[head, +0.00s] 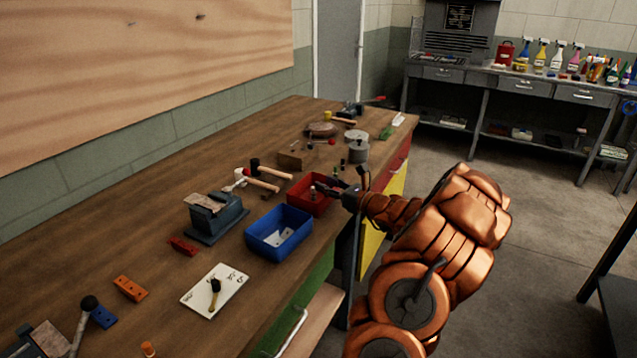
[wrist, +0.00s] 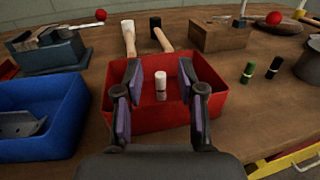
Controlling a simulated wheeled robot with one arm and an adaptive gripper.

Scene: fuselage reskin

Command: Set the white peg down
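The white peg (wrist: 160,86) stands upright inside the red bin (wrist: 118,122) in the wrist view. In the head view the peg (head: 312,192) shows small in the red bin (head: 303,207). My gripper (wrist: 160,78) is open over the bin, with one finger on each side of the peg and a visible gap on both sides. In the head view my gripper (head: 328,188) reaches over the bin from the right. The peg's lower end looks to be on the bin floor, but its exact contact is hard to tell.
A blue bin (head: 270,246) with grey parts stands beside the red bin. Green and dark pegs (wrist: 248,73) stand to the right, near a grey pot (head: 357,153). Hammers (head: 262,182) and a wooden block (wrist: 218,37) lie behind. The bench's front edge is close.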

